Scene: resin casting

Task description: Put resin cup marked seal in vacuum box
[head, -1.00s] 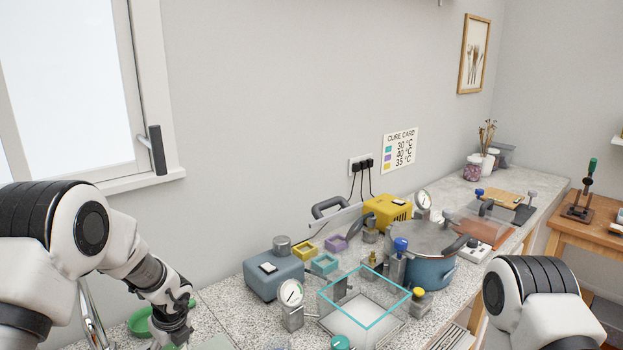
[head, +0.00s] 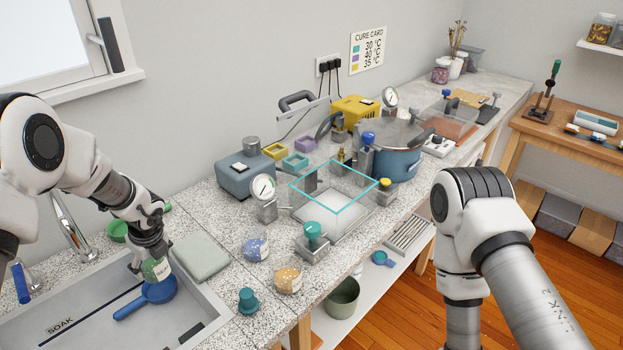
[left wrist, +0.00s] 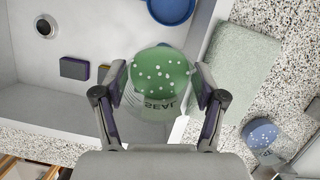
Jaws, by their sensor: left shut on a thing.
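The resin cup marked seal (left wrist: 158,84) is clear with green, white-speckled contents, and its lettering shows in the left wrist view. It also shows in the head view (head: 155,268). My left gripper (head: 150,262) is shut on it, one finger on each side, above the sink's right end near a blue scoop. The vacuum box (head: 345,208) is a clear box with a teal rim on the counter, right of the cup; it looks empty. My right arm shows at the right, but its gripper is out of view.
Cups with blue (head: 256,248) and orange (head: 288,278) contents, a teal-knobbed valve (head: 312,236) and a gauge (head: 264,190) stand before or beside the box. A blue pot (head: 398,160) is behind it.

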